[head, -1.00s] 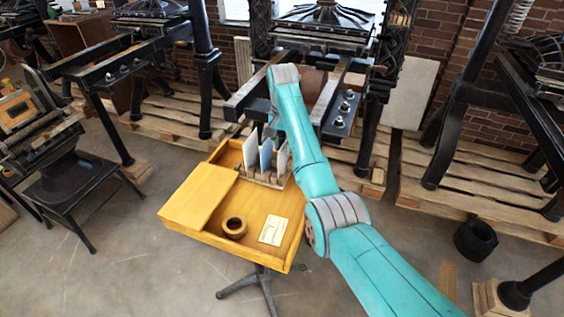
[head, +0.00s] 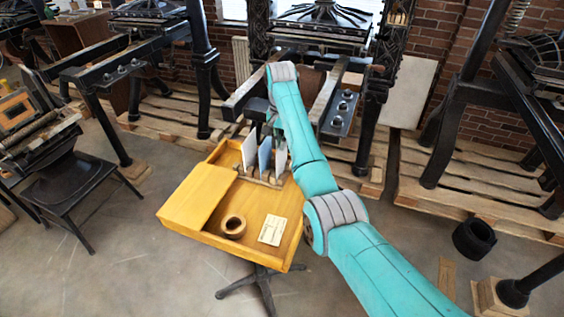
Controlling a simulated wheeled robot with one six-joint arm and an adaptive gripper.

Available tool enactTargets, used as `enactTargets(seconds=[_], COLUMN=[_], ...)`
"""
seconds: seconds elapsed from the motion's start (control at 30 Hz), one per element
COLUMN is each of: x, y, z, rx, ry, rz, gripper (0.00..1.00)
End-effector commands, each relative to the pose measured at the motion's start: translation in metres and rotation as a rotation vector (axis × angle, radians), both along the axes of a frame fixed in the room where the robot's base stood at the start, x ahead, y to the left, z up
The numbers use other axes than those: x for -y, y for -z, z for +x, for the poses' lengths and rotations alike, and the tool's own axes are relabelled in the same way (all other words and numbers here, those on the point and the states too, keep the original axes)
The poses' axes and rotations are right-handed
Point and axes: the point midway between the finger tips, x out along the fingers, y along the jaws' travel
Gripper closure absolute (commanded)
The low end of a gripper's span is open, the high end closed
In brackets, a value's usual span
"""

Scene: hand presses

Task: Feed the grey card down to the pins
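Three thin upright cards stand side by side in a wooden rack (head: 262,178) on the yellow desk: a white one (head: 249,151) at left, a blue-grey one (head: 265,156) in the middle and a pale grey-white one (head: 281,160) at right. Which of them is the grey card I cannot tell for sure. My gripper (head: 270,121) hangs just above the cards and is mostly hidden by my own teal arm. Only a dark sliver of it shows, so its fingers and any hold on a card cannot be made out. I cannot make out any pins.
The yellow desk (head: 190,212) also bears a round wooden ring-like pot (head: 233,226) and a small printed card (head: 272,230). A black hand press (head: 322,22) stands close behind. More presses stand left and right on pallets. The floor at front left is open.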

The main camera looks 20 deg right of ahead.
Motion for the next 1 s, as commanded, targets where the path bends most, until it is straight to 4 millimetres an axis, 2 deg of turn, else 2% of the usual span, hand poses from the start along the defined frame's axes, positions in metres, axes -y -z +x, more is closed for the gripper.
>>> enactTargets(seconds=[0.5,0.83,1.0], x=[0.000,0.001,0.010], y=[-0.022,-0.022,-0.022], z=[0.000,0.000,-0.001], rx=[0.001,0.001,0.001], ry=[0.000,0.001,0.011], rz=[0.000,0.000,0.000], gripper=[1.00,1.00,1.00])
